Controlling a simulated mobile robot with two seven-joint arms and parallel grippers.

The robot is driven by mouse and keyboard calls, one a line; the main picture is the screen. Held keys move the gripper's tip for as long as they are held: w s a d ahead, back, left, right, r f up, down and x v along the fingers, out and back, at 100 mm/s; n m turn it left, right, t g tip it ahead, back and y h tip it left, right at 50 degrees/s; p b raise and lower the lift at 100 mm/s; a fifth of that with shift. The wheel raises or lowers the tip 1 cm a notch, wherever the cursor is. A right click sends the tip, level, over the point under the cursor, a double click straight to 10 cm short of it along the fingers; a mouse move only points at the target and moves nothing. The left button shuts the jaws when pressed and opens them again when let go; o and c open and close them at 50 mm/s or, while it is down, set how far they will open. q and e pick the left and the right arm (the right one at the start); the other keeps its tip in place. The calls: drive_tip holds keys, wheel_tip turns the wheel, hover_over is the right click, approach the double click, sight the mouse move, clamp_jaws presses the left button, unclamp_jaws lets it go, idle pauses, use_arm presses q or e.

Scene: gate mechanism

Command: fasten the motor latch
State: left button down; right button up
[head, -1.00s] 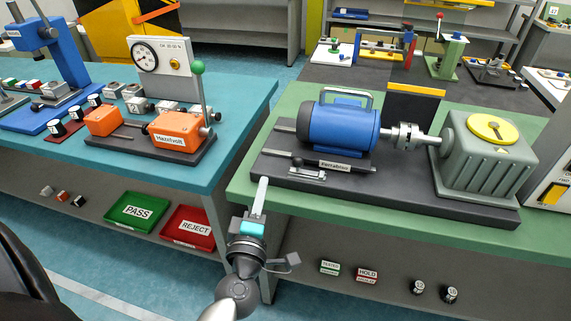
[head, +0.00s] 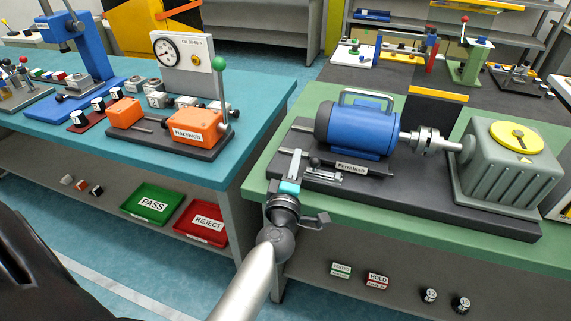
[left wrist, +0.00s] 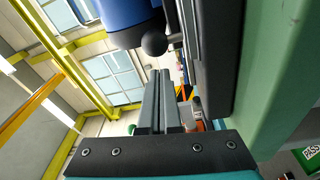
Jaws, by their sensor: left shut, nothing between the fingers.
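The blue motor (head: 357,127) sits on a dark base plate (head: 430,212) on the green bench. At the front left of the motor is the motor latch (head: 322,176), a small silver piece with a dark ball knob (head: 314,161). In the left wrist view the ball knob (left wrist: 154,44) shows just beyond my fingertips, under the blue motor body (left wrist: 115,14). My left gripper (head: 295,160) is shut and empty, its fingers just left of the latch. Its closed fingers also show in the left wrist view (left wrist: 160,85). Contact with the knob cannot be told. My right gripper is not in view.
A coupling (head: 426,140) joins the motor to a grey gearbox (head: 508,170) with a yellow cover. A teal bench (head: 150,160) with an orange device stands at left, across a gap. Trays and small blocks lie on lower shelves.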

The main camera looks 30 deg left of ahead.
sight(313, 166)
use_arm(q)
drive_tip(key=shift+d+f, duration=0.15)
drive_tip(key=shift+d, duration=0.7)
drive_tip(key=d, duration=0.2)
drive_tip(key=w+d, duration=0.1)
drive_tip(key=d, duration=0.1)
